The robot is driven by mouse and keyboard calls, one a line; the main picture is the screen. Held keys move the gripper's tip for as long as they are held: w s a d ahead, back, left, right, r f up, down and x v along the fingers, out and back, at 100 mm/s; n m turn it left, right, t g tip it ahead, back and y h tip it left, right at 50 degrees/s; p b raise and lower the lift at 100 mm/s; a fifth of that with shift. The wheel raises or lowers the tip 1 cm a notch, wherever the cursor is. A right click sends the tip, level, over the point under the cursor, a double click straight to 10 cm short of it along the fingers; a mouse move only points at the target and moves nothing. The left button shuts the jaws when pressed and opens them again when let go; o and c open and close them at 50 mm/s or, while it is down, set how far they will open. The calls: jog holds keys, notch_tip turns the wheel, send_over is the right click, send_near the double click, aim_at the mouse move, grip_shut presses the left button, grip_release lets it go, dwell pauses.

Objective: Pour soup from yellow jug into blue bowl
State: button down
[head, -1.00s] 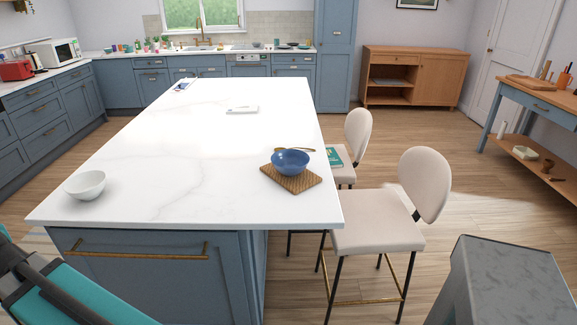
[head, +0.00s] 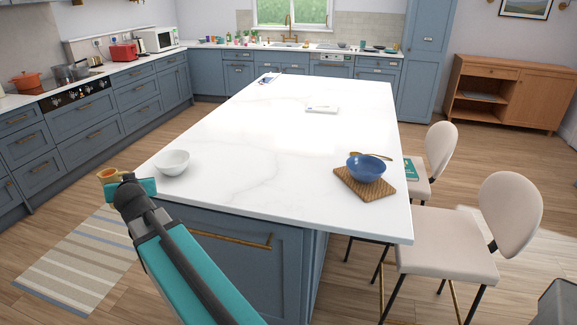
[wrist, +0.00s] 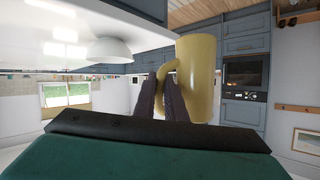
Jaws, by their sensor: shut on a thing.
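The yellow jug (head: 110,175) shows small at the end of my arm in the head view, left of the island. In the wrist view my gripper (wrist: 165,95) is shut on the handle of the yellow jug (wrist: 198,75). The inside of the jug and any soup are hidden. The blue bowl (head: 366,168) sits on a brown woven mat (head: 372,191) near the right edge of the island, well to the right of my gripper (head: 125,182).
A white bowl (head: 171,162) stands at the island's near left corner, close to the jug. The white island top (head: 250,160) is clear between the bowls. A spoon (head: 377,155) is by the blue bowl. Cream chairs (head: 455,240) stand along the right side.

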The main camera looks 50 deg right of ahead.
jog(key=s+d+f+m+g+h, duration=0.1)
jog(key=s+d+m+g+h, duration=0.4)
jog(key=d, duration=0.7)
jog(key=s+d+f+m+g+h+p, duration=0.1)
jog(key=s+d+m+g, duration=0.15)
jog(key=s+d, duration=0.65)
jog(key=s+d+m+g+h, duration=0.25)
jog(key=d+m, duration=0.25)
jog(key=d, duration=1)
jog(key=s+d+r+m+g+y, duration=0.1)
jog(key=s+d+m+g, duration=0.3)
jog(key=s+d, duration=0.3)
jog(key=s+d+r+m+g+y+p, duration=0.1)
jog(key=s+d+m+g, duration=0.3)
jog(key=s, duration=1.1)
jog(key=s+d+r+m+g+y, duration=0.2)
jog(key=s+d+m+g+y, duration=0.1)
jog(key=s+d, duration=0.7)
jog(key=shift+s+d+r+m+g+p, duration=0.35)
jog(key=shift+s+m+g, duration=0.1)
jog(key=shift+g, duration=0.75)
jog(key=shift+w+f+m+t+y+p, duration=0.15)
jog(key=shift+w+m+t+p, duration=0.25)
jog(key=shift+t, duration=0.5)
jog(key=shift+w+f+m+t+y+p, duration=0.1)
jog(key=shift+w+f+m+t+p, duration=0.1)
jog(key=shift+m+t+p, duration=0.5)
jog(key=shift+w+f+m+t+y+p, duration=0.15)
jog(key=shift+w+m+t+p, duration=0.15)
jog(key=shift+t+p, duration=0.55)
